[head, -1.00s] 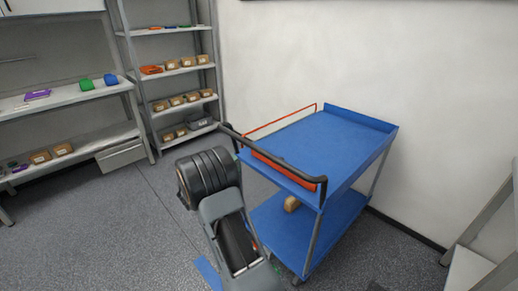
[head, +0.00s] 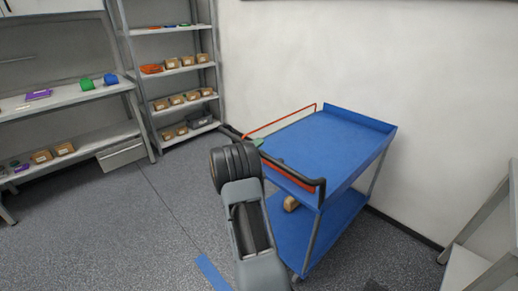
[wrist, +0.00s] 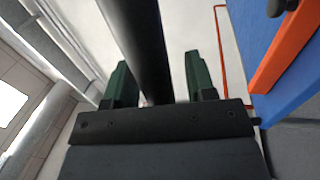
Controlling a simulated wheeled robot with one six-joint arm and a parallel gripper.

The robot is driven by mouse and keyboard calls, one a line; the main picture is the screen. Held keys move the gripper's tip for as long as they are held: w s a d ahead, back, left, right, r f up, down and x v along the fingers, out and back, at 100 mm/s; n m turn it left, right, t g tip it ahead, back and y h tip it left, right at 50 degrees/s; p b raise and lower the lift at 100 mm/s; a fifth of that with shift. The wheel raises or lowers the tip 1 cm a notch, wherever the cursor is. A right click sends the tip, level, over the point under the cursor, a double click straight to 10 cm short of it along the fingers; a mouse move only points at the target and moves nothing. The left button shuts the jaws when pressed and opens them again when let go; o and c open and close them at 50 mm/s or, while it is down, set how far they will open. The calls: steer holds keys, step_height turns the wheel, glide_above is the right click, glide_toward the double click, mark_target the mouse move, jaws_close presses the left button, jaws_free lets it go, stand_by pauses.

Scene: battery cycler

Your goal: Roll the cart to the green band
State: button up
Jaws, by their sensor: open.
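The blue two-shelf cart (head: 330,147) stands by the wall right of centre in the head view. Its black handle (head: 308,183) spans the near left end, above an orange-red panel. My gripper is mostly hidden behind my arm in the head view; a green finger shows by the handle. In the wrist view my gripper (wrist: 160,78) is open, with a black bar, seemingly the handle (wrist: 145,40), running between its two green fingers. Contact cannot be told. No green band is visible on the floor.
A brown item (head: 291,203) sits on the cart's lower shelf. A blue strip (head: 212,273) lies on the grey floor. Shelving (head: 185,90) and a bench (head: 70,95) stand at the left, a grey frame (head: 485,225) at the right. Floor left of the cart is clear.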

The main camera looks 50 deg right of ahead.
jaws_close()
stand_by(0.5)
